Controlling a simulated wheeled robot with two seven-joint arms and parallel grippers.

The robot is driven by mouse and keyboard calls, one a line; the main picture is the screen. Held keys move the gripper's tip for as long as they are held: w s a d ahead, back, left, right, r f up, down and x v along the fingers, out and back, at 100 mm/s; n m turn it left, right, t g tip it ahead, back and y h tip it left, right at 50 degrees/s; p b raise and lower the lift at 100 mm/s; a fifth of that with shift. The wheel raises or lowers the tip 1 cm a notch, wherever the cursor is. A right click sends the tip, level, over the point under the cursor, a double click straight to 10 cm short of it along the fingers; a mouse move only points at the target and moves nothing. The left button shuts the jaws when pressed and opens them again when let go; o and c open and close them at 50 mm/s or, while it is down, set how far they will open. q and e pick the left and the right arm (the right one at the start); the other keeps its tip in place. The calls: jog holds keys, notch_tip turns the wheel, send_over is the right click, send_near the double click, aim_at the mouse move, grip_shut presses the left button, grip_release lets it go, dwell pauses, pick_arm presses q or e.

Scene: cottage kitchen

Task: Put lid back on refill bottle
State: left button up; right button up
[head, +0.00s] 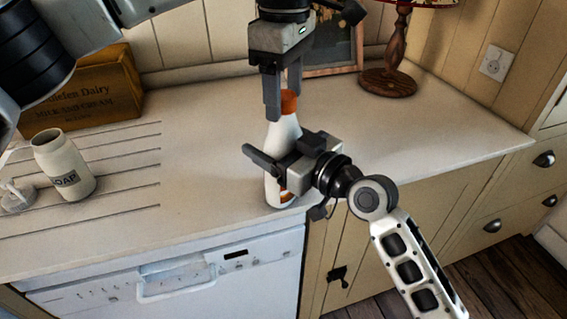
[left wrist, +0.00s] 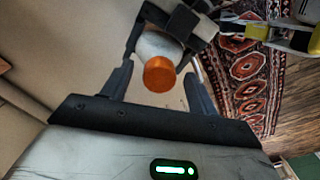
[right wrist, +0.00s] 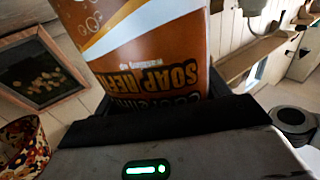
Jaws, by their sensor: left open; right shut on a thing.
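The white refill bottle (head: 284,132) stands upright on the counter near its front edge. Its orange lid (head: 289,102) sits at the top of the bottle; whether it is screwed tight cannot be told. My right gripper (head: 280,165) is shut around the bottle's body. In the right wrist view the orange "soap refill" label (right wrist: 150,60) fills the space between its fingers. My left gripper (head: 283,104) points down from above and is open, with its fingers on either side of the lid. The left wrist view shows the lid (left wrist: 159,74) between the fingers, with gaps on both sides.
A cream soap jar (head: 63,165) stands on the left of the counter, with a pump top (head: 17,196) beside it. A wooden crate (head: 85,92) and a lamp (head: 389,78) stand at the back. The counter right of the bottle is clear.

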pick_arm(q)
jog(key=shift+r, duration=0.1)
notch_tip(320, 180, up, 12)
dwell(0.4)
pick_arm(e)
jog(key=o, duration=2)
jog(key=shift+c, duration=0.2)
jog(key=shift+s+d, duration=0.1)
pick_arm(q)
notch_tip(320, 180, down, 4)
jog(key=b, duration=0.3)
jog(key=shift+b, duration=0.3)
pick_arm(e)
jog(key=shift+v, duration=7.85)
